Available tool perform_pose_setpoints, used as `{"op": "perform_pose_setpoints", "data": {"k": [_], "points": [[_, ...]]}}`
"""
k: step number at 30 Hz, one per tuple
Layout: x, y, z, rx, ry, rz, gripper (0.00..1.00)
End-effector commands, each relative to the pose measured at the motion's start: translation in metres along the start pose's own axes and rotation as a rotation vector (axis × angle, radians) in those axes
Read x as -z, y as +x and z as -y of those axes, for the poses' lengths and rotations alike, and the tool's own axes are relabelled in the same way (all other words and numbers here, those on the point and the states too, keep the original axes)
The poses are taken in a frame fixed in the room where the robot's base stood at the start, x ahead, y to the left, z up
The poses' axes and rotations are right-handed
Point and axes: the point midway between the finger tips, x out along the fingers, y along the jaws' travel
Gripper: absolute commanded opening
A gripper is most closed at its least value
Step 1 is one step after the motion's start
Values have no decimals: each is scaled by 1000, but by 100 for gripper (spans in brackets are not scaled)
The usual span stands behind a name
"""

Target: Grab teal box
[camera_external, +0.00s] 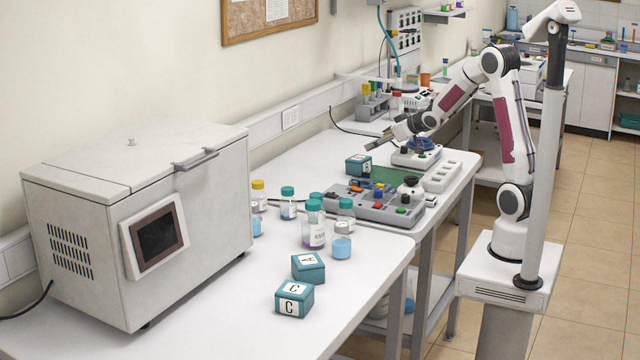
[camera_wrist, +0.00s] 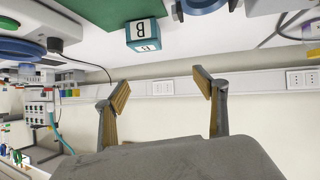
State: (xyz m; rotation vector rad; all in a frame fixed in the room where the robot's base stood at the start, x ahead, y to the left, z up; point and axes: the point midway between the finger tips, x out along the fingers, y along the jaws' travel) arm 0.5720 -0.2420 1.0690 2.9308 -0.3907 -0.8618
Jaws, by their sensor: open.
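A small teal box (camera_external: 358,165) with a white label sits on the far table, by the left edge of a green board. In the wrist view, upside down, this teal box (camera_wrist: 139,45) shows the letter B. Two more teal boxes stand on the near table: one marked A (camera_external: 308,272) and one marked C (camera_external: 294,299). My gripper (camera_external: 372,144) is above and beyond the far teal box, pointing left. In the wrist view my gripper (camera_wrist: 162,85) has its fingers wide apart with nothing between them.
A grey control panel (camera_external: 380,207) with coloured buttons lies in front of the far box, and a white device (camera_external: 415,157) is to its right. Several bottles (camera_external: 314,225) stand on the near table beside a large white machine (camera_external: 140,230). The wall is close behind.

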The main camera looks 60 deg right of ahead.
Motion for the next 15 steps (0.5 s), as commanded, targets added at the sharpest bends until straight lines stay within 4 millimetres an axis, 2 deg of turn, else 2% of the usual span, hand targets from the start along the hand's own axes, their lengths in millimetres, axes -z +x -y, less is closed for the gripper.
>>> {"op": "perform_pose_setpoints", "data": {"k": [1, 6, 15], "points": [[-4, 10, -6, 3, 5, -8, 71], [-13, 39, -19, 25, 19, -53, 71], [-37, 80, -39, 76, 55, -128, 71]]}}
